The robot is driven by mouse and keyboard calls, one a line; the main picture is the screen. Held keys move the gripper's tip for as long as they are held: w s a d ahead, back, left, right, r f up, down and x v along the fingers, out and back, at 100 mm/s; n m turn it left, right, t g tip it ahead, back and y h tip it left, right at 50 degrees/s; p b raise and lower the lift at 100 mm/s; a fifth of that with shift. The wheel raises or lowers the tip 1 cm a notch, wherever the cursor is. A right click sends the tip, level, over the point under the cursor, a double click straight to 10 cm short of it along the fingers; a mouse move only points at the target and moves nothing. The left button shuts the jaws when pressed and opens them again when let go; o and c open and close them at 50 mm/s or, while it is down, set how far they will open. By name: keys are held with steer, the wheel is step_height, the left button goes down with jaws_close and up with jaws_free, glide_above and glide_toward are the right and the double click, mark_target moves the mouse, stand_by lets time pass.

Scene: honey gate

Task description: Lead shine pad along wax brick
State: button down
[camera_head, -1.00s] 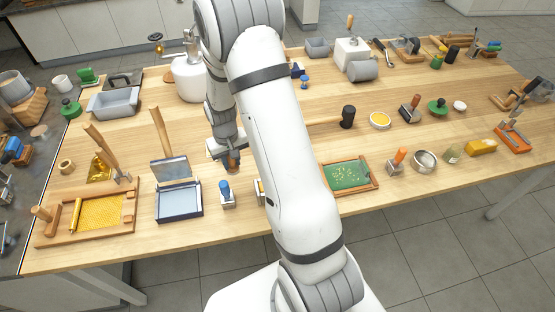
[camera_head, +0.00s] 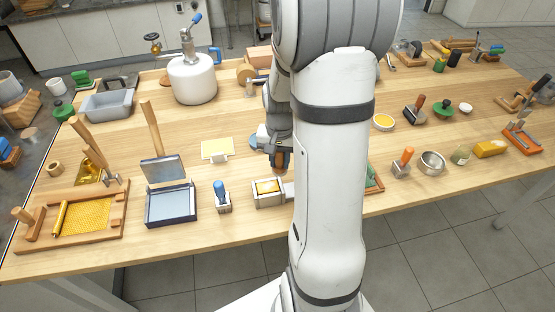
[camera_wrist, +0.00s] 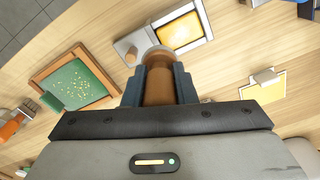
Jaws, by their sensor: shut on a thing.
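My gripper (camera_head: 279,148) is shut on a brown round handle (camera_wrist: 158,86), which I take to be the shine pad's. The handle also shows in the head view (camera_head: 280,160), and its pad face is mostly hidden. A yellow block (camera_head: 268,186) in a grey metal holder looks like the wax brick. In the wrist view the wax brick (camera_wrist: 180,33) lies just beyond the held tool, whose end overlaps the holder's edge. I cannot tell whether they touch.
A green board in a wooden frame (camera_wrist: 75,82) stands beside the holder. A yellow sheet (camera_head: 217,149) lies behind. Another yellow block (camera_head: 490,148) is far right.

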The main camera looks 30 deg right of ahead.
mark_target(280, 171)
step_height(280, 171, down, 5)
steer(key=b, duration=0.3)
steer(key=shift+s+b, duration=0.1)
steer(key=shift+b, duration=0.3)
steer(key=a, duration=0.2)
steer(key=w+a, duration=0.1)
steer(key=a+r, duration=0.1)
steer(key=a, duration=0.1)
steer(key=shift+w+a+p, duration=0.25)
steer(key=shift+a+p, duration=0.05)
steer(key=shift+p, duration=0.05)
steer(key=shift+w+a, duration=0.25)
steer(key=shift+a, duration=0.55)
steer(key=shift+f, duration=0.75)
